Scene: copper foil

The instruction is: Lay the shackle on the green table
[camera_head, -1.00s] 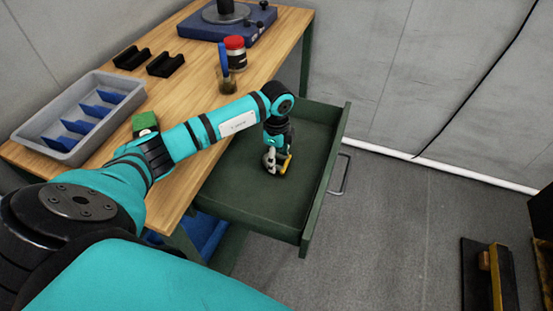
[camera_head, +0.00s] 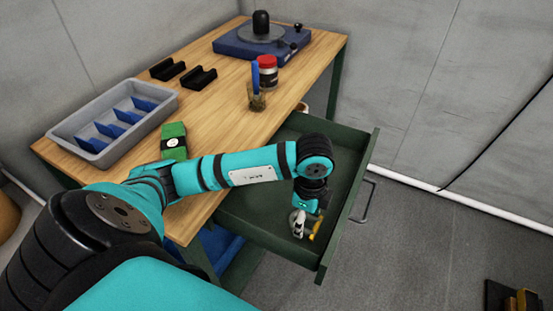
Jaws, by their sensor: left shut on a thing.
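My left gripper (camera_head: 305,222) points down over the open green drawer, near its front panel. It is shut on a small yellow piece, which I take to be the shackle (camera_head: 317,228); the fingers hide much of it. I cannot tell whether it touches the drawer floor. The green table (camera_head: 220,110) has a wooden top with a green frame and the drawer (camera_head: 253,205) on its right side. My right gripper is not in view.
On the table stand a grey tray (camera_head: 75,128) with blue dividers, a green box (camera_head: 174,130), two black holders (camera_head: 199,77), a cup (camera_head: 257,102) with a blue-handled tool, a red-lidded jar (camera_head: 268,76) and a blue turntable device (camera_head: 236,43). The wood between them is clear.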

